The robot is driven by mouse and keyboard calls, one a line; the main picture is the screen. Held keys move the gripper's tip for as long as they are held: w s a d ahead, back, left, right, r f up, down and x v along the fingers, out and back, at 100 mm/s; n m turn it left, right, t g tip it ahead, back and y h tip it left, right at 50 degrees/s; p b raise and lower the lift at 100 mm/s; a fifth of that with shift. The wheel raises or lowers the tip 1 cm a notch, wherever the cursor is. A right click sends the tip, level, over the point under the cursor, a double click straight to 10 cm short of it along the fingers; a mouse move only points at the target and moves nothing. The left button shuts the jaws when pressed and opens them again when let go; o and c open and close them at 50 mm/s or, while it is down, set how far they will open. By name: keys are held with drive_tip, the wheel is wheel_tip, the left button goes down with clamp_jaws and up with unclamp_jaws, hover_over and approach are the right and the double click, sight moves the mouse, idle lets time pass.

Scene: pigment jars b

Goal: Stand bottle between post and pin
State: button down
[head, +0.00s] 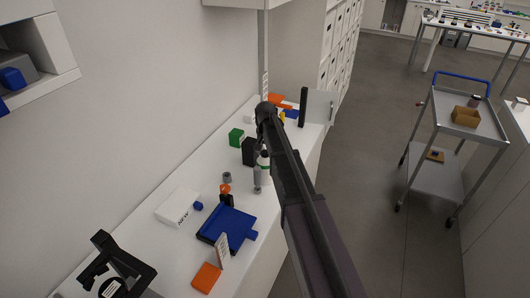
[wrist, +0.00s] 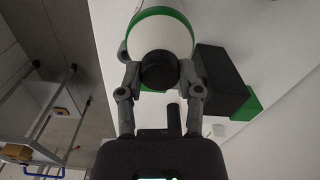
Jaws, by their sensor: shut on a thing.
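The bottle (wrist: 160,38) is white with a green band and a black cap. In the wrist view my gripper (wrist: 160,76) is shut around it just by the cap, one finger on each side. In the head view the bottle (head: 262,165) shows beside my arm, over or on the white counter; I cannot tell whether its base touches. My gripper is mostly hidden behind my arm there. A dark upright post (head: 303,107) stands at the far end of the counter. I cannot make out which thing is the pin.
A black block (head: 249,152) and a green block (head: 236,137) stand close beside the bottle. Nearer on the counter (head: 168,240) are a blue tray (head: 226,226), a white box (head: 177,207) and an orange block (head: 206,277). A trolley (head: 466,125) stands right.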

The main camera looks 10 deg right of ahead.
drive_tip(key=shift+f, duration=0.25)
drive_tip(key=shift+c, duration=1)
unclamp_jaws()
drive_tip(key=shift+r, duration=0.1)
drive_tip(key=shift+r+p, duration=4.35)
drive_tip(key=shift+r, duration=0.1)
drive_tip(key=shift+s+d+f, duration=0.1)
drive_tip(key=s+f+n+b, duration=0.2)
drive_tip(key=s+f+b, duration=0.3)
drive_tip(key=s, duration=0.9)
drive_tip(key=s+a+f+n+b, duration=0.1)
drive_tip(key=s+f+n+b, duration=0.2)
drive_tip(key=s, duration=1.2)
wheel_tip(320, 180, down, 4)
drive_tip(key=b, duration=0.3)
drive_tip(key=shift+r+b, duration=0.2)
drive_tip(key=shift+b, duration=0.2)
